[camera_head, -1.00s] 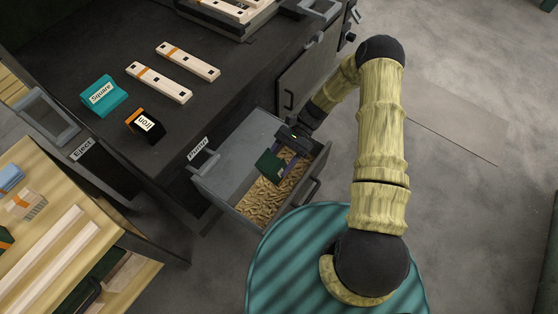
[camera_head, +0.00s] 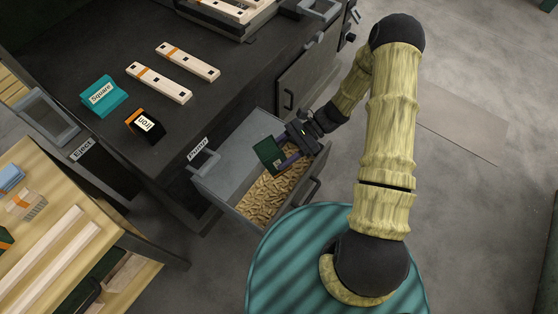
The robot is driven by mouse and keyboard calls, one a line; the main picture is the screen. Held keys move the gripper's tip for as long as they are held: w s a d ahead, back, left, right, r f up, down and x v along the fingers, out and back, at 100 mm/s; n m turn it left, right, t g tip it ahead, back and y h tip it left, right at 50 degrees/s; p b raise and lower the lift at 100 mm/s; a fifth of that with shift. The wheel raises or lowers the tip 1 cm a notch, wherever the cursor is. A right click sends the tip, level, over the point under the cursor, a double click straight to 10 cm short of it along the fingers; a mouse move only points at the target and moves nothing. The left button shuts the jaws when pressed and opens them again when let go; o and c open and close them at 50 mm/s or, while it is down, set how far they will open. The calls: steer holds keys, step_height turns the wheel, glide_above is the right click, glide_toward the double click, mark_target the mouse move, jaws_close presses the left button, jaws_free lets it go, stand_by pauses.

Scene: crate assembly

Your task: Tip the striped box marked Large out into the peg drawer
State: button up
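The drawer (camera_head: 214,185) stands pulled out below the dark workbench, with many small wooden pegs (camera_head: 268,200) in its front part. My gripper (camera_head: 284,155) is over the drawer, reaching in from the upper right. It appears shut on a small dark green box (camera_head: 266,152), held tilted above the drawer, left of my wrist. A small pale mark shows at the box's lower edge. I cannot make out stripes or the word Large on it. The gripper partly hides the box's right side, and I cannot see whether anything is inside it.
On the bench (camera_head: 205,115) lie a teal box marked Square (camera_head: 103,95), a black box marked Iron (camera_head: 146,125) and two wooden bars (camera_head: 158,82). A wooden table (camera_head: 40,235) with parts is at lower left. Grey floor at right is open.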

steer(key=w+d+r+m+t, duration=0.2)
steer(key=w+d+m+t, duration=0.1)
steer(key=d+m+t, duration=0.3)
steer(key=w+d+r+m+t+h, duration=0.1)
steer(key=w+d+r+m+t, duration=0.2)
steer(key=d+m+t, duration=0.3)
steer(key=w+t, duration=0.1)
steer(key=t, duration=0.1)
steer(key=shift+w+d+r+m+t, duration=0.15)
steer(key=shift+w+m+t, duration=0.15)
steer(key=shift+m, duration=0.1)
steer(key=shift+s, duration=0.1)
